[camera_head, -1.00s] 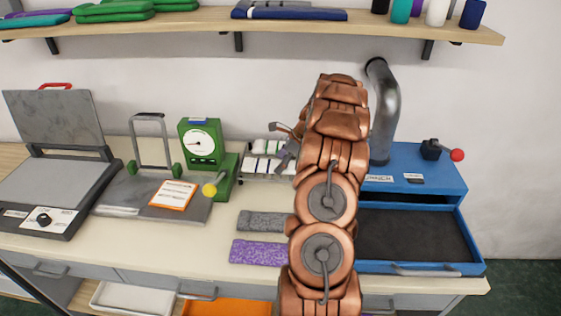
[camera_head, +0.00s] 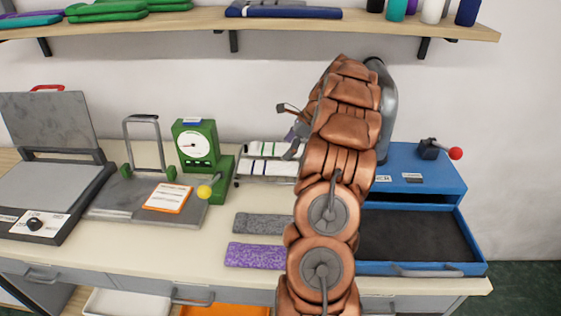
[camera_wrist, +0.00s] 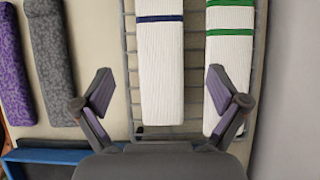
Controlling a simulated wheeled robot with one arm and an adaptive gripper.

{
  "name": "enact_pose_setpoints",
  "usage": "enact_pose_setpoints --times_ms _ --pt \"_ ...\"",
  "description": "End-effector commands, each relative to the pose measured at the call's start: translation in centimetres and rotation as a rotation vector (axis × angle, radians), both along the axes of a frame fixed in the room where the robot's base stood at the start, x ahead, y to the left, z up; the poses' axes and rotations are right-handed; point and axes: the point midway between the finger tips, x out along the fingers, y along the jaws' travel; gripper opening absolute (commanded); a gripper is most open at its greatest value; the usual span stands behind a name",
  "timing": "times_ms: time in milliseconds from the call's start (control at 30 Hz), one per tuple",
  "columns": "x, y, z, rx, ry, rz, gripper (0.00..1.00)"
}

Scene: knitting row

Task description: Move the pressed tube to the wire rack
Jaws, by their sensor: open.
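The wire rack (camera_head: 238,172) stands on the counter beside the green dial press; the wrist view shows its grey wires (camera_wrist: 130,60). Two flat white knitted tubes lie side by side on it. One white tube (camera_wrist: 160,70) has a dark blue stripe; the other white tube (camera_wrist: 230,65) has green stripes. Which one is the pressed tube, I cannot tell. My gripper (camera_wrist: 160,92) is open above the rack, its fingers either side of the blue-striped tube and apparently above it, with nothing visibly held. In the head view my gripper (camera_head: 290,130) is partly hidden by my arm.
A grey tube (camera_head: 268,223) and a purple tube (camera_head: 255,256) lie on the counter in front of the rack. A blue machine with an open tray (camera_head: 425,268) stands right. The green dial press (camera_head: 197,145) and an open flat press (camera_head: 50,185) stand left.

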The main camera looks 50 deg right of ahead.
Motion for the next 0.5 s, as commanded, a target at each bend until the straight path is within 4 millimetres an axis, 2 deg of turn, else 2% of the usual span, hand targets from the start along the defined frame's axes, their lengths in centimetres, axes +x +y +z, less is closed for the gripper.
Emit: enact_pose_setpoints --times_ms 200,500 --pt "-1.1 -1.0 2.6 -0.002 -0.002 0.001 0.97" --pt "-1.7 -1.4 3.9 -0.002 0.000 0.000 0.97"
